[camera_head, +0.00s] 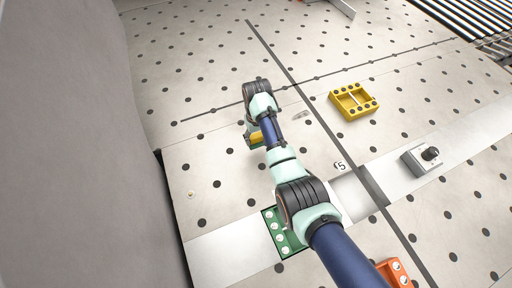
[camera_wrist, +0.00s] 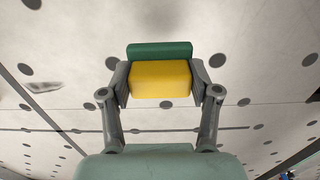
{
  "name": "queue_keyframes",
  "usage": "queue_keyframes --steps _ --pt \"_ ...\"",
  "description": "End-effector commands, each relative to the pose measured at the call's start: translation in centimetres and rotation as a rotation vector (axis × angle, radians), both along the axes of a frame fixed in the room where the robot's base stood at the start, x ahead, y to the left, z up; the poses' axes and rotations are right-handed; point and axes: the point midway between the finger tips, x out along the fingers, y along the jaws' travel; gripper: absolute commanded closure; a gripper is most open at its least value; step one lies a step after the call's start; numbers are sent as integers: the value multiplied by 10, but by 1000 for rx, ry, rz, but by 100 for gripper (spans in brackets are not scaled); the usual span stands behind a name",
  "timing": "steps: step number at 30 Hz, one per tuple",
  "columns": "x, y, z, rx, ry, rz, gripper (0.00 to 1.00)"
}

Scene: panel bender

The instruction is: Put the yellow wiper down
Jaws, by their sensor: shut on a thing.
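The yellow wiper (camera_wrist: 160,79) is a yellow block with a dark green strip (camera_wrist: 160,50) along its far side. My gripper (camera_wrist: 160,84) is shut on the yellow block, with one finger on each side of it. In the head view the wiper (camera_head: 257,138) shows small beside my gripper (camera_head: 254,133), over the perforated light metal table (camera_head: 215,155). My arm partly hides it there. I cannot tell whether the green strip touches the table.
A grey box with a black knob (camera_head: 424,158) stands further right. A green holder with white pieces (camera_head: 280,238) is partly under my arm, and an orange holder (camera_head: 394,272) is at the bottom. The table left of my gripper is clear.

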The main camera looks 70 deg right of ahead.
Motion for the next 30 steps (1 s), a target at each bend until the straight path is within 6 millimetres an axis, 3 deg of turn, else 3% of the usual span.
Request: queue_keyframes --steps 3,8,15,27,28,30 --pt "0 0 -18 0 0 0 71" --pt "0 0 -23 0 0 0 71" --pt "0 0 -61 1 1 0 71" --pt "0 0 -68 -1 -1 0 71" --pt "0 0 -67 -1 -1 0 35" --pt "0 0 -67 -1 -1 0 23"
